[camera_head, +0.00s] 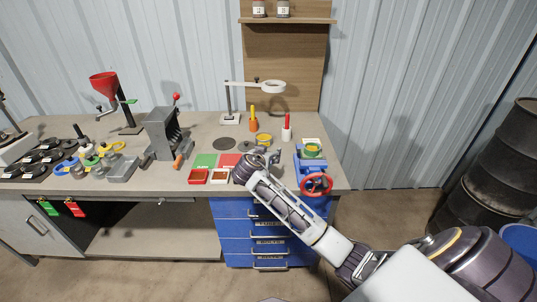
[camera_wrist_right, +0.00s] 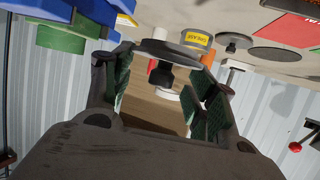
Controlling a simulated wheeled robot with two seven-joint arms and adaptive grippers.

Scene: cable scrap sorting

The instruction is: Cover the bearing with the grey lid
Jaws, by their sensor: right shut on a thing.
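My right gripper (camera_head: 266,160) is over the bench's front edge, left of the blue vise (camera_head: 310,170). The wrist picture is upside down, so the knob points up. A green and yellow round part (camera_head: 313,149) sits on top of the vise; I cannot tell whether it is the bearing or holds it. Green (camera_wrist_right: 62,40) and blue parts of the vise show at the wrist view's upper left. My left gripper is not in view.
A yellow tin (camera_head: 263,139) stands behind my gripper; its label shows in the wrist view (camera_wrist_right: 196,40). A red handwheel (camera_head: 317,184) juts from the vise front.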

